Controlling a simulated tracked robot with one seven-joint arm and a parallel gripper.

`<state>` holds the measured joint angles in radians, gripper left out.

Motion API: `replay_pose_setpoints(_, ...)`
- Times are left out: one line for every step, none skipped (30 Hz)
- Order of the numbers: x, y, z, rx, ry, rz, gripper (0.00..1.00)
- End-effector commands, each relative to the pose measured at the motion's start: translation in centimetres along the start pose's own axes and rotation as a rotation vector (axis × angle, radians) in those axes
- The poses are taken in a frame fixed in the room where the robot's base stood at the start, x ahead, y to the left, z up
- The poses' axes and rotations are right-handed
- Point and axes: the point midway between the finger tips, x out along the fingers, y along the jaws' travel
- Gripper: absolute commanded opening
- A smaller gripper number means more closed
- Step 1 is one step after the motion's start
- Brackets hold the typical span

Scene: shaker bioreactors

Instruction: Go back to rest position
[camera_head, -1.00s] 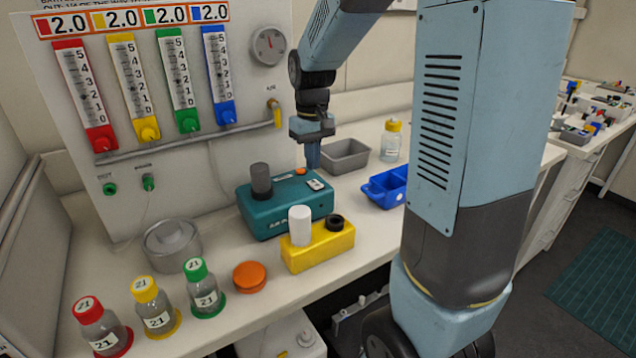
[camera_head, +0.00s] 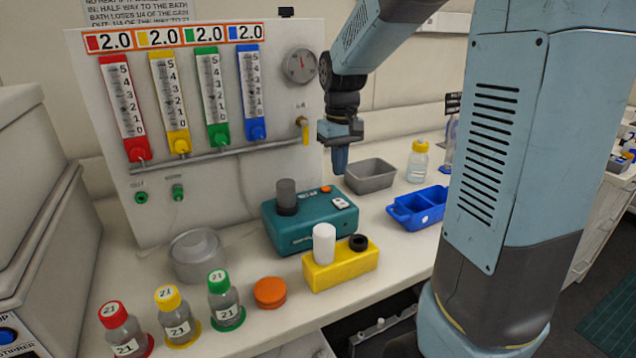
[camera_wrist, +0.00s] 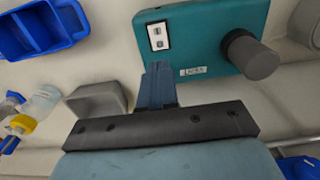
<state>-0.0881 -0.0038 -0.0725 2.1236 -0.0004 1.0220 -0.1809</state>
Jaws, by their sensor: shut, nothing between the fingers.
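My gripper (camera_head: 340,159) hangs over the bench, pointing down, with its fingers together and nothing held. It is above and just behind the right end of the teal device (camera_head: 300,237), apart from it as far as I can tell. In the wrist view the shut fingers (camera_wrist: 158,86) show in front of the bench top, beside the teal device (camera_wrist: 195,35). The device has a dark grey cylinder on top, an orange button and a white switch plate. My arm's blue-grey links stand at the right of the head view.
A grey tray (camera_head: 371,178), a blue divided bin (camera_head: 418,208) and a yellow-capped bottle (camera_head: 417,163) stand right of the gripper. A yellow block (camera_head: 340,270) is in front. Several capped bottles and an orange disc (camera_head: 270,292) line the front edge. The flowmeter panel (camera_head: 110,195) stands behind.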

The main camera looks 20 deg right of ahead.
Motion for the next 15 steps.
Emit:
replay_pose_setpoints(0.0, 0.0, 0.0, 0.000, 0.000, 0.000, 0.00)
replay_pose_setpoints(-0.1, 0.0, 0.1, 0.001, 0.002, 0.000, 0.00)
replay_pose_setpoints(-0.2, 0.0, 0.2, 0.002, 0.005, 0.000, 0.00)
replay_pose_setpoints(-0.4, 0.0, 0.4, 0.003, 0.010, 0.001, 0.00)
replay_pose_setpoints(-0.6, -0.1, 0.6, 0.005, 0.015, 0.001, 0.00)
replay_pose_setpoints(-0.9, -0.1, 1.0, 0.008, 0.025, 0.002, 0.00)
replay_pose_setpoints(-1.2, -0.2, 1.3, 0.011, 0.035, 0.003, 0.00)
replay_pose_setpoints(-1.6, -0.2, 1.8, 0.015, 0.045, 0.003, 0.00)
replay_pose_setpoints(-2.1, -0.3, 2.4, 0.021, 0.061, 0.005, 0.00)
replay_pose_setpoints(-2.5, -0.4, 3.0, 0.027, 0.074, 0.006, 0.00)
replay_pose_setpoints(-2.9, -0.5, 3.5, 0.032, 0.087, 0.007, 0.00)
replay_pose_setpoints(-3.4, -0.6, 4.3, 0.040, 0.105, 0.008, 0.00)
replay_pose_setpoints(-3.8, -0.6, 4.8, 0.045, 0.118, 0.009, 0.00)
replay_pose_setpoints(-4.1, -0.7, 5.5, 0.050, 0.131, 0.010, 0.00)
replay_pose_setpoints(-4.5, -0.8, 6.2, 0.057, 0.148, 0.012, 0.00)
